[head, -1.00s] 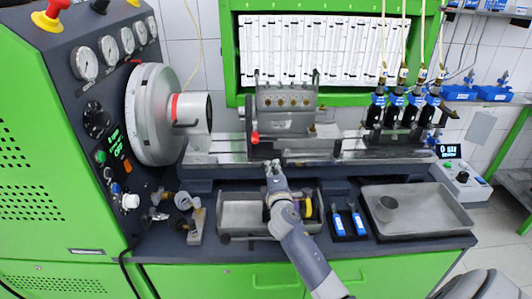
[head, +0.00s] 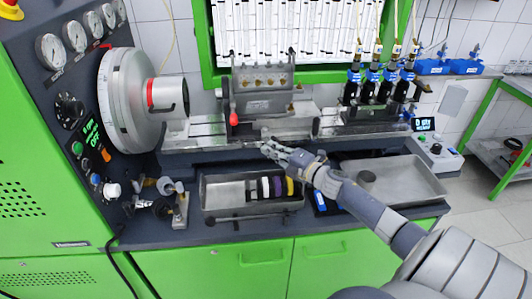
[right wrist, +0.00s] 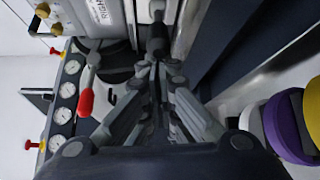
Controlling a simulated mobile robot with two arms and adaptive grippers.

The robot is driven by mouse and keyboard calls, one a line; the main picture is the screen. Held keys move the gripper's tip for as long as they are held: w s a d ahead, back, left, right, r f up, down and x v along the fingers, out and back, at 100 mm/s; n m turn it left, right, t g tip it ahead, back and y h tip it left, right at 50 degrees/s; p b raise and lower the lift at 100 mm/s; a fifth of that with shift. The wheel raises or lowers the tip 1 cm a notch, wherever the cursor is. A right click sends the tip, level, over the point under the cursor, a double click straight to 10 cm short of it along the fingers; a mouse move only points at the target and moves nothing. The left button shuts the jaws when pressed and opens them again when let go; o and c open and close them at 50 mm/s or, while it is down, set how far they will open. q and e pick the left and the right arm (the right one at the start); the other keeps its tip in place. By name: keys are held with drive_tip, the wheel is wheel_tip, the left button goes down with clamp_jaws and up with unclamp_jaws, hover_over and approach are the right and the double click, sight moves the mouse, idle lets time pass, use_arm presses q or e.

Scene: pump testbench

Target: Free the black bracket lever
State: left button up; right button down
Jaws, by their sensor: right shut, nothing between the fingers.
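My right gripper (head: 266,149) is shut and empty at the front edge of the test bench rail (head: 205,146), below the grey pump block (head: 262,104). In the right wrist view the closed fingertips (right wrist: 160,68) are close to a small black lever-like part with a knob (right wrist: 157,40). I cannot tell whether they touch it. This may be the black bracket lever; its lower end is hidden behind the fingers. A red-handled lever (right wrist: 87,101) is left of the fingers and also shows on the block in the head view (head: 234,119). My left gripper is out of view.
A metal tray (head: 225,200) with coloured rings (head: 266,188) is below the rail. A second tray (head: 415,180) is at the right. The green cabinet with gauges (head: 50,49) and a large round drum (head: 120,90) stand at the left. Injectors (head: 371,78) stand at the rail's right end.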

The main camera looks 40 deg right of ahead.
drive_tip(key=d+n+y+b, duration=0.1)
drive_tip(key=s+d+n+y+b, duration=0.1)
drive_tip(key=d+y+b, duration=0.1)
drive_tip(key=shift+d+g, duration=0.1)
drive_tip(key=shift+g, duration=0.2)
drive_tip(key=shift+d+r, duration=0.1)
drive_tip(key=shift+d, duration=0.1)
idle(0.4)
